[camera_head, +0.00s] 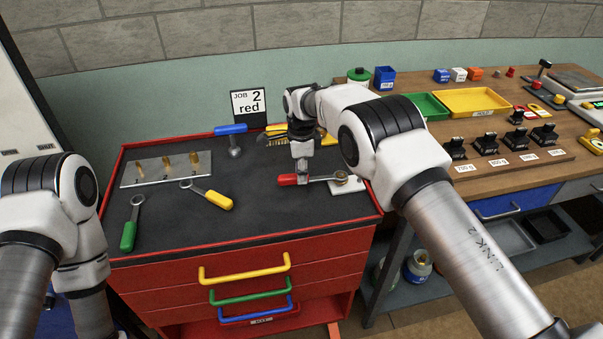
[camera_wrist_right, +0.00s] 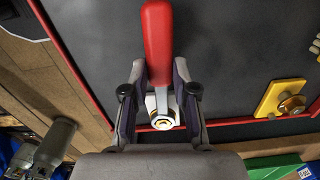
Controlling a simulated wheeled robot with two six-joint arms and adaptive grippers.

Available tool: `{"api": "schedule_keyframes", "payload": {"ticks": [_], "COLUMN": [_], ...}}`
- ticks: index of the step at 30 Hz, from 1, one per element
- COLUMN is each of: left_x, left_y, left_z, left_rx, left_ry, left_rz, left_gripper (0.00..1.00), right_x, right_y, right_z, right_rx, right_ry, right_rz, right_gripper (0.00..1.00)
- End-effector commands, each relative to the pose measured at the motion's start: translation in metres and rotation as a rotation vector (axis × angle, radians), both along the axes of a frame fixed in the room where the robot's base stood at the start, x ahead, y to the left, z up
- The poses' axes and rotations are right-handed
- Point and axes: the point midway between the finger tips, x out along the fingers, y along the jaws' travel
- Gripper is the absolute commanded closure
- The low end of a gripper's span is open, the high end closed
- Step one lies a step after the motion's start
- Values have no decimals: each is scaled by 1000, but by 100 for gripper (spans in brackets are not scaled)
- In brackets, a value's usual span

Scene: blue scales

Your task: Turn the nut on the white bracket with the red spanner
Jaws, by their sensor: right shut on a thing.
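My right gripper (camera_head: 303,177) is shut on the red spanner (camera_head: 288,180), across its shaft beside the red handle. The spanner lies roughly level, its ring end at the nut (camera_head: 341,176) on the white bracket (camera_head: 349,187), at the cabinet top's right edge. The right wrist view shows the red handle (camera_wrist_right: 158,45) reaching away between the fingers, and the nut (camera_wrist_right: 163,121) below them. I cannot tell how fully the ring is seated on the nut. My left arm shows at the left, but its gripper is not in view.
A plate with brass studs (camera_head: 167,170) is at the left. A sign (camera_head: 249,104) reads "JOB 2 red". A wooden bench stands at the right.

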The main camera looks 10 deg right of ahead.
Motion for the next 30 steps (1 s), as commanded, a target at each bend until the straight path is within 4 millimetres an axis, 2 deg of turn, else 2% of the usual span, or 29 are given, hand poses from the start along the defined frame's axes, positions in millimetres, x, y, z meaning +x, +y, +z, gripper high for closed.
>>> {"api": "schedule_keyframes", "payload": {"ticks": [6,17,30], "left_x": [0,0,0], "left_y": [0,0,0], "left_z": [-11,-10,10], "left_rx": [0,0,0], "left_ry": [0,0,0], "left_rz": [0,0,0], "left_gripper": [60,60,60], "right_x": [11,13,-3], "right_y": [-2,-2,0], "right_z": [-3,-1,2], "right_rx": [1,-1,-1], "right_ry": [0,1,2], "right_rz": [-98,-121,18], "right_gripper": [100,100,100]}}
